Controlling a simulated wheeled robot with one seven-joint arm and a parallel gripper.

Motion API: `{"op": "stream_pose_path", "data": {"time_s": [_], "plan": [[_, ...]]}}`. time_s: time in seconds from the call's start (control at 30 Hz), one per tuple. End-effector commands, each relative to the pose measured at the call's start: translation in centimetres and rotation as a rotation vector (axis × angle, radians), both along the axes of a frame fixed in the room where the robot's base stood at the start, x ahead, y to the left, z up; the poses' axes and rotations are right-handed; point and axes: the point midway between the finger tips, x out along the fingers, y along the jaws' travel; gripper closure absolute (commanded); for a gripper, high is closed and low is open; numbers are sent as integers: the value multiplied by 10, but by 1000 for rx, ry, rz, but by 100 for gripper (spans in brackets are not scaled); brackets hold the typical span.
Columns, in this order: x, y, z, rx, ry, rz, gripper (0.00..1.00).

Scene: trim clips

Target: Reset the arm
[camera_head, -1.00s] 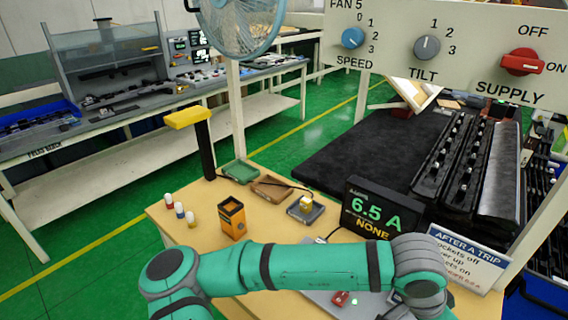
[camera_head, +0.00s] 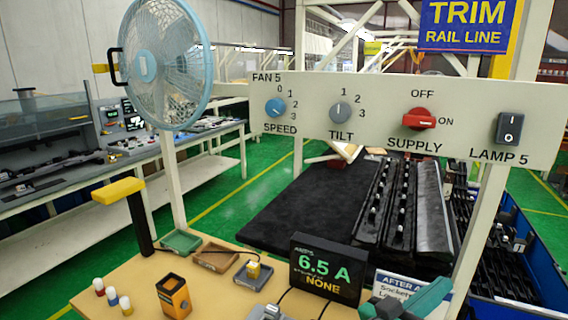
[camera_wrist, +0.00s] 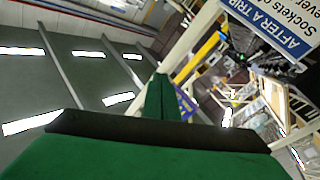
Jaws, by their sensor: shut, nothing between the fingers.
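My arm (camera_head: 425,300) shows only in part, as a teal link and grey joint low at the right of the head view, in front of the notice (camera_head: 398,284). My gripper (camera_wrist: 162,102) shows in the wrist view as green and dark parts, shut and with nothing held. It points up past the notice (camera_wrist: 268,28) toward the ceiling, apart from everything. In the head view its fingertips cannot be made out.
The wooden bench (camera_head: 215,290) holds a black meter (camera_head: 327,270) reading 6.5 A, an orange box (camera_head: 173,296), small trays (camera_head: 215,257) and several small bottles. A switch panel (camera_head: 380,118) with a red supply knob (camera_head: 418,119) spans above. A blue fan (camera_head: 165,65) stands left.

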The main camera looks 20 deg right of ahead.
Motion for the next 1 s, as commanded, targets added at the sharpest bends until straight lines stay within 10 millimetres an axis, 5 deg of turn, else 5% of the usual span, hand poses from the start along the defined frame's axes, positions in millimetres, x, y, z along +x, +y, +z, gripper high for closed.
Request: {"op": "stream_pose_path", "data": {"time_s": [0.23, 0.47, 0.73, 1.0], "plan": [[45, 39, -7, -185, 93, 215, 100], [80, 90, -41, -286, 165, 447, 100], [97, 158, -108, -311, 229, 730, 100], [80, 229, -188, -232, 257, 1001, 100]]}}
